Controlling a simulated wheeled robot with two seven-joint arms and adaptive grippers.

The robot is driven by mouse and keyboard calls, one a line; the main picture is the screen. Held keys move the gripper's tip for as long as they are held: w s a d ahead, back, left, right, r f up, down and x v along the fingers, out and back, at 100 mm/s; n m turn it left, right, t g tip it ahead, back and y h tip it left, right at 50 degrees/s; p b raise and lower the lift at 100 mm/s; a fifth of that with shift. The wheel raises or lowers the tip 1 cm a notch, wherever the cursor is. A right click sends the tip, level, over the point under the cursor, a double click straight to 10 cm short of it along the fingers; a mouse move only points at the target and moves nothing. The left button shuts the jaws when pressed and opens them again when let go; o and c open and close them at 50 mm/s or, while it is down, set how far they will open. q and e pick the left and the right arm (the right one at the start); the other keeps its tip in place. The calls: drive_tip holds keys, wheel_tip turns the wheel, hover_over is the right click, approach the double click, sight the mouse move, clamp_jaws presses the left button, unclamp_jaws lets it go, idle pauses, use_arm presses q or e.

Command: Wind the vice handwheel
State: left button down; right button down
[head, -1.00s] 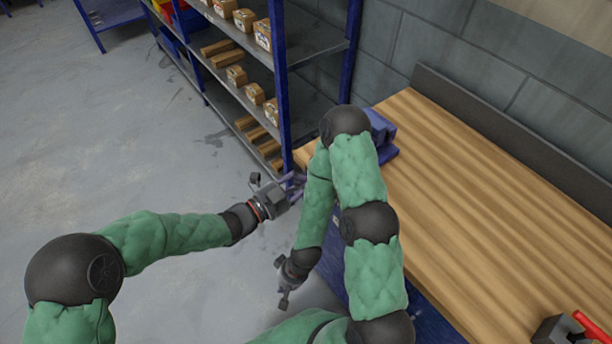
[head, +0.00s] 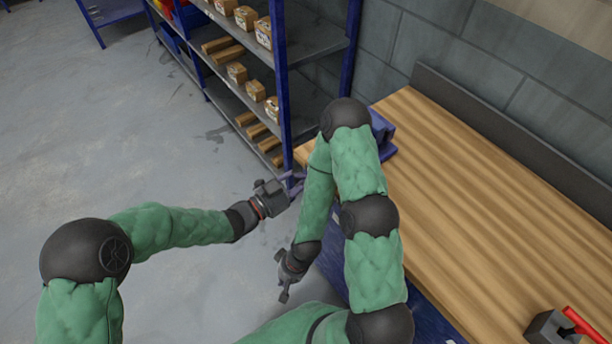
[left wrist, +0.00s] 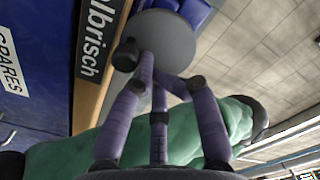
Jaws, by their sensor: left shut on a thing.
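The blue vice (head: 383,132) sits at the near left corner of the wooden bench, partly hidden behind my right arm. Its handwheel is hidden in the head view. In the left wrist view the handwheel (left wrist: 168,42) is a grey disc with a dark knob (left wrist: 125,55) at its rim. My left gripper (head: 296,185) is beside the bench end. In the left wrist view its purple fingers (left wrist: 155,72) close together at the knob, in front of the disc. My right gripper (head: 284,294) hangs low, away from the vice, too small to tell its jaws.
The wooden bench top (head: 470,190) is mostly clear. A dark block with a red handle (head: 585,325) stands at its right. A blue shelf rack (head: 280,80) with boxes stands beyond the bench end. Open floor (head: 110,130) lies at left.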

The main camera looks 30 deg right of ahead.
use_arm(q)
drive_tip(key=n+p, duration=0.1)
drive_tip(key=n, duration=0.2)
drive_tip(key=n+p, duration=0.2)
drive_tip(key=n, duration=0.1)
drive_tip(key=shift+w+n, duration=0.1)
drive_tip(key=shift+n, duration=0.2)
idle(0.4)
